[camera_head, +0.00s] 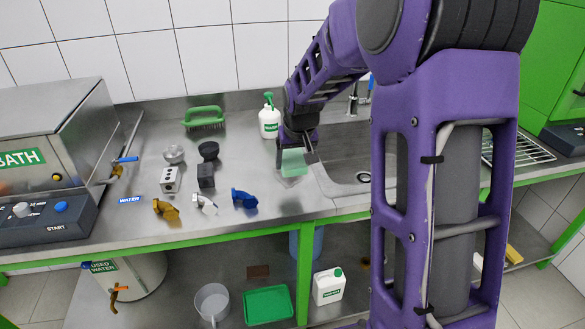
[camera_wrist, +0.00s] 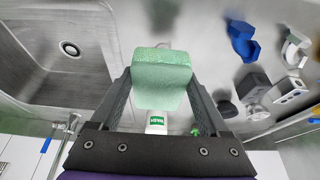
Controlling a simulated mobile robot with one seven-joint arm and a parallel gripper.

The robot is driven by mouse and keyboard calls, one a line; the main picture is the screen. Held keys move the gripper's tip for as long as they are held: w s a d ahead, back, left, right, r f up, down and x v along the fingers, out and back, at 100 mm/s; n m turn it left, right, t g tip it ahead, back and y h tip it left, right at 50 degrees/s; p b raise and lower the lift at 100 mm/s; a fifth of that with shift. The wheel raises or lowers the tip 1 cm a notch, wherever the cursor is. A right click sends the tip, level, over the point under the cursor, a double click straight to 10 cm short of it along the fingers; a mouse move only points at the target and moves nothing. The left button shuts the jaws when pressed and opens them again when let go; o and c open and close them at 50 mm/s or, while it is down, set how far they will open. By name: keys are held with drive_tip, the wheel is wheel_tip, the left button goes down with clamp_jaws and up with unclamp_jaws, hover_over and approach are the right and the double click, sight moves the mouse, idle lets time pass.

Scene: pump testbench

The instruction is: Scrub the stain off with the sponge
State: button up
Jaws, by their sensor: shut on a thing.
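A pale green sponge (camera_head: 293,163) is between the fingers of my gripper (camera_head: 297,152), over the steel worktop just left of the sink. In the wrist view the sponge (camera_wrist: 161,78) fills the space between both fingers, and my gripper (camera_wrist: 160,95) is shut on it. A faint pale patch (camera_head: 289,181) shows on the worktop just below the sponge; I cannot tell whether it is a stain, a shadow or a reflection. A small brown spot (camera_head: 363,262) shows on the lower shelf, partly beside my arm. I cannot tell whether the sponge touches the worktop.
The sink (camera_head: 350,172) lies right of the sponge. A white bottle with a green top (camera_head: 269,122) stands behind it. A green brush (camera_head: 205,117) lies at the back. Blue (camera_head: 244,199) and brass (camera_head: 166,209) fittings lie at the left. My arm hides much of the right side.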

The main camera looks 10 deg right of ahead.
drive_tip(key=shift+d+f+b, duration=0.2)
drive_tip(key=shift+b, duration=0.2)
